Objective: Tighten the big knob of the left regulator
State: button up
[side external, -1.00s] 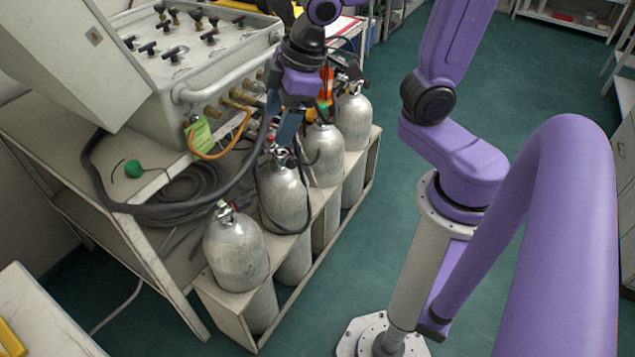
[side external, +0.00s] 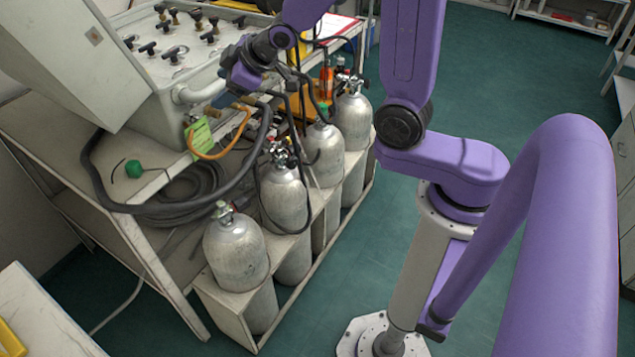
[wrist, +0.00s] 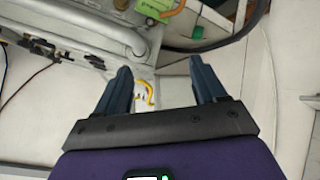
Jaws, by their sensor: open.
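My gripper (side external: 224,97) is open and empty in front of the panel case, close to its pale pipe rail and brass fittings. In the wrist view its two dark blue fingers (wrist: 159,72) are spread, with no knob between them. A regulator (side external: 281,154) with dark hoses sits on the second silver cylinder, below and right of the gripper. More regulator parts (side external: 349,82) show on the farthest cylinder. I cannot make out which is the left regulator, and its big knob is not clear in either view.
The panel case (side external: 160,125) has several black T-handles on top. A green tag (side external: 200,136) and an orange hose (side external: 225,152) hang at its front; the tag also shows in the wrist view (wrist: 157,8). Thick black hose (side external: 160,212) loops over the bench. Several cylinders stand in a rack (side external: 240,335).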

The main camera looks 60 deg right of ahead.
jog(key=d+m+t+h, duration=0.2)
jog(key=d+t, duration=0.2)
jog(key=d, duration=0.4)
jog(key=s+d+r+m+t+h, duration=0.1)
jog(key=s+d+r+t+h, duration=0.1)
jog(key=s+d, duration=0.3)
jog(key=s+d+r+m+t+h, duration=0.1)
jog(key=s+d+t+h, duration=0.15)
jog(key=s, duration=0.45)
send_near(295, 165)
jog(key=shift+g, duration=0.35)
jog(key=shift+r+x, duration=0.15)
jog(key=shift+x, duration=1.65)
jog(key=shift+r+x, duration=0.15)
jog(key=shift+x, duration=1.6)
jog(key=shift+r+x, duration=0.15)
jog(key=shift+x, duration=1.65)
jog(key=shift+a, duration=0.15)
